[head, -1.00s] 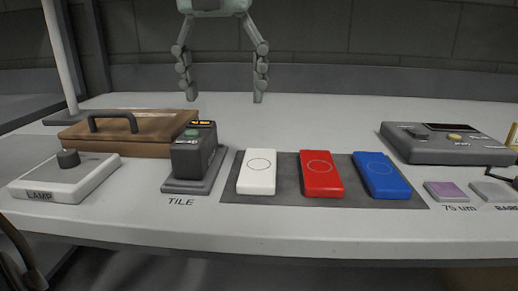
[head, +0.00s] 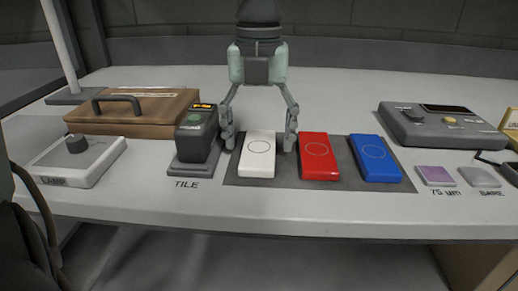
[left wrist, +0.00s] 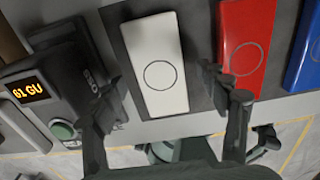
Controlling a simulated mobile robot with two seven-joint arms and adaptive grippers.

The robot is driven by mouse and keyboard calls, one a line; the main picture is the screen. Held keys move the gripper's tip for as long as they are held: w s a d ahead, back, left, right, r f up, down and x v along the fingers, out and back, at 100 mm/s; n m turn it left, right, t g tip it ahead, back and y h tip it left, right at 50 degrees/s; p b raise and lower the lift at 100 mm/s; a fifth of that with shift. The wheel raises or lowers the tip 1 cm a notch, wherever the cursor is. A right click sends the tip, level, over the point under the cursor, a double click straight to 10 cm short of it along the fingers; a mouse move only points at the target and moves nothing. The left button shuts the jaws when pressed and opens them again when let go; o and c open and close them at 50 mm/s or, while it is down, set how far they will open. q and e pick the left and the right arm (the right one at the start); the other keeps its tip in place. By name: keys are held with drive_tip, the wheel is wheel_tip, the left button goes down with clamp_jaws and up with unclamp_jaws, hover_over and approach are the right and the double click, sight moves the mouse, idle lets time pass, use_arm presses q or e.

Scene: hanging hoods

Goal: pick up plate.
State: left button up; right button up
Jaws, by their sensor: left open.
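Three flat plates lie side by side on a dark grey mat (head: 232,178): a white plate (head: 257,160), a red plate (head: 319,160) and a blue plate (head: 376,160). Each has a thin circle on top. My left gripper (head: 259,146) is open, pointing down at the white plate's far end. Its fingers stand on either side of that plate. In the left wrist view the white plate (left wrist: 156,68) lies between the spread fingers, with the right finger in the gap beside the red plate (left wrist: 245,38). I cannot tell whether either finger touches anything.
A dark gloss meter (head: 196,137) with an orange display stands close left of the left finger, on a base marked TILE. A brown case (head: 150,118) and a LAMP box (head: 80,160) are farther left. A grey instrument (head: 440,127) and two small squares are right. The bench behind is clear.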

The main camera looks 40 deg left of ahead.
sight(259, 147)
use_arm(q)
drive_tip(key=shift+f, duration=0.3)
drive_tip(key=c, duration=1.4)
drive_tip(key=shift+r, duration=0.1)
drive_tip(key=shift+r+p, duration=0.6)
drive_tip(key=shift+r, duration=8.35)
use_arm(e)
drive_tip(key=shift+a+x, duration=0.15)
drive_tip(key=shift+x, duration=0.55)
drive_tip(key=shift+a+x, duration=0.15)
drive_tip(key=shift+x, duration=0.55)
